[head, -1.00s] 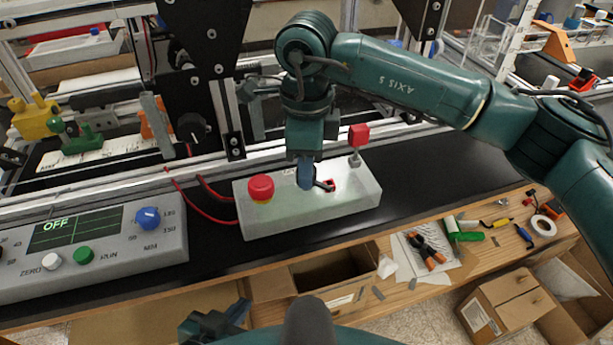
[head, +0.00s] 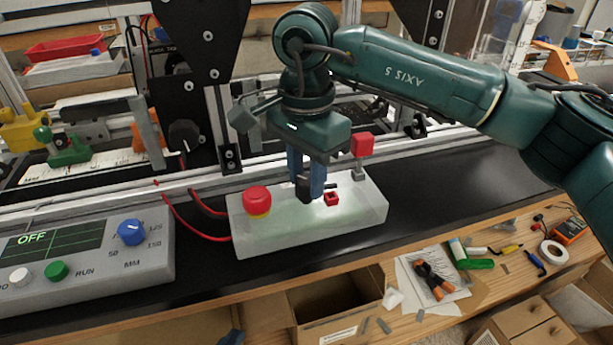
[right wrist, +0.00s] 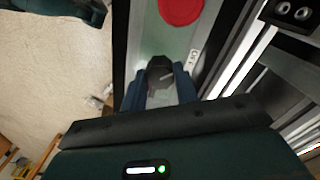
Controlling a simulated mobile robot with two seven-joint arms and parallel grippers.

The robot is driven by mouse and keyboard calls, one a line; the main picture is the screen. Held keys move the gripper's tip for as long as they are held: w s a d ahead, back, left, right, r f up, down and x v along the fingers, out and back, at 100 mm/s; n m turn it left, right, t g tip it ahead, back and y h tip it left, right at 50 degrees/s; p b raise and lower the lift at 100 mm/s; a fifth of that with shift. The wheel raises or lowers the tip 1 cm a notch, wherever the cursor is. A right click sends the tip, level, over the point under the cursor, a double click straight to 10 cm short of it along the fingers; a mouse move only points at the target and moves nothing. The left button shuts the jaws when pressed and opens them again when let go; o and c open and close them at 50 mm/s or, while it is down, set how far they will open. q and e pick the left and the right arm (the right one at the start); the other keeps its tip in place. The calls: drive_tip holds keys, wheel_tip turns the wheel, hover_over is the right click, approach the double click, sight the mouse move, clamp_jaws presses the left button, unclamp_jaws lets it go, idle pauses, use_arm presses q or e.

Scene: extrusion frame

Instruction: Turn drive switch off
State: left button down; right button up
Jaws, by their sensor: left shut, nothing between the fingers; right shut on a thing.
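The pale switch box (head: 275,232) lies on the black bench top. A black knob (head: 304,190) stands on its top face; I take it to be the drive switch. My right gripper (head: 307,190) points down with its blue fingers on either side of this knob and shut on it.
A red mushroom button (head: 257,200) sits left of the knob. A small red square piece (head: 331,199) and a red-topped post (head: 362,146) are to its right. A grey control panel (head: 150,258) reading OFF stands at left. Red cables (head: 195,225) run behind.

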sight(307, 179)
drive_tip(key=shift+n, duration=0.3)
idle(0.4)
drive_tip(key=o, duration=1)
wheel_tip(307, 179, up, 13)
drive_tip(key=shift+r+p, duration=0.15)
drive_tip(key=shift+p, duration=0.2)
